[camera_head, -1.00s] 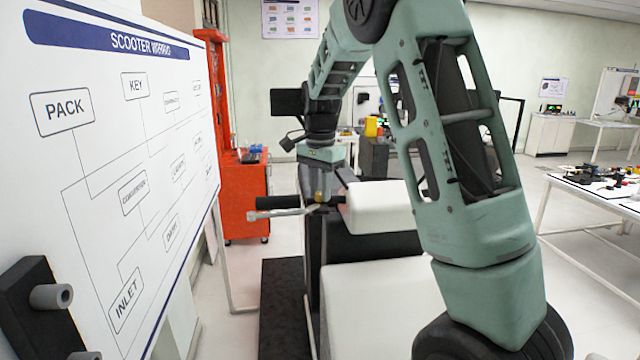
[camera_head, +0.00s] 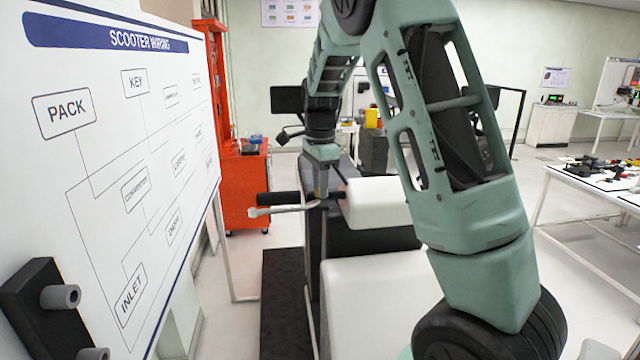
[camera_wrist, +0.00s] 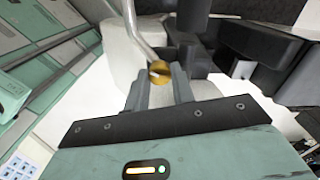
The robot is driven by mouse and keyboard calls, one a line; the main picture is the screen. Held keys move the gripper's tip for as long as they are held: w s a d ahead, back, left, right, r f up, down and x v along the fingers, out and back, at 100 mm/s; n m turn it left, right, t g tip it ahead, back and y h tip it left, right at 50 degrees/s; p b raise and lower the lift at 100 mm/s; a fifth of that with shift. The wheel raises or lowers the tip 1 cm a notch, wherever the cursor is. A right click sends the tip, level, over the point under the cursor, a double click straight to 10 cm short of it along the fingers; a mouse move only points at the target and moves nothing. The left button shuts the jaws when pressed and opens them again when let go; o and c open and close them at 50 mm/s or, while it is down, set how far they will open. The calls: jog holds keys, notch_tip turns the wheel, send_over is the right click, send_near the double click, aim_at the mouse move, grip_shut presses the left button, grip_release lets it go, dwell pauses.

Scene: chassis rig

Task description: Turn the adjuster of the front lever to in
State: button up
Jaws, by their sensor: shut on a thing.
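The front lever (camera_head: 285,209) is a thin silver bar beside a black handlebar grip (camera_head: 278,198). It also shows as a pale bent rod in the wrist view (camera_wrist: 134,28). The adjuster (camera_wrist: 160,72) is a small brass-coloured round piece near the lever's inner end. My gripper (camera_wrist: 161,80) is shut on the adjuster, with a grey finger on each side. In the head view my gripper (camera_head: 321,188) points down at the inner end of the lever, and its fingers hide most of the adjuster there. I cannot read any mark showing the adjuster's setting.
The white scooter body (camera_head: 378,204) stands right of the handlebar. A whiteboard with a wiring diagram (camera_head: 120,150) is close on the left. A red cabinet (camera_head: 245,188) stands behind the lever. A table with parts (camera_head: 590,190) is far right, with open floor before it.

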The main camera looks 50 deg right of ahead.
jog(key=shift+d+r, duration=0.1)
jog(key=o, duration=1)
notch_tip(320, 180, up, 17)
jog(key=b, duration=0.3)
jog(key=shift+r, duration=0.2)
